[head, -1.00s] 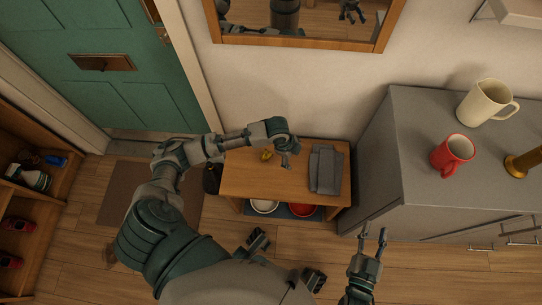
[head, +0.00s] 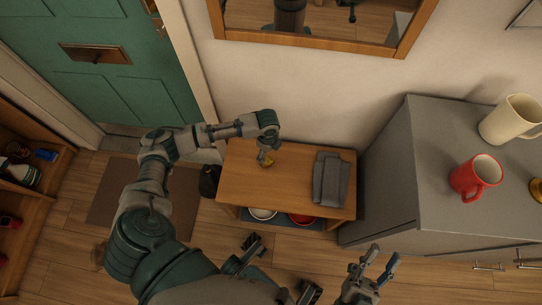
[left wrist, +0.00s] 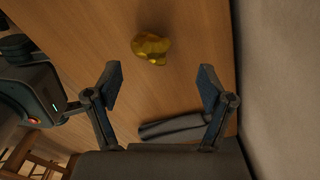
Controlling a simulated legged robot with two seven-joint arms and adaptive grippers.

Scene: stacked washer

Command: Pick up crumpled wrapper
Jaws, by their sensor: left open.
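The crumpled wrapper (left wrist: 151,47) is a small golden-yellow lump lying on the wooden bench top (left wrist: 90,35) in the left wrist view. In the head view the wrapper (head: 268,164) shows as a small yellow patch, partly hidden by my left gripper (head: 265,157). My left gripper (left wrist: 160,83) is open and empty, its two fingers spread wide. The wrapper is beyond the fingertips, apart from them and a little left of the middle between them. My right gripper (head: 382,256) is open and empty at the lower right of the head view, away from the bench.
A folded grey cloth (head: 331,178) lies on the bench's right part. A white bowl (head: 263,213) and a red bowl (head: 301,218) are below it. A wall stands behind the bench.

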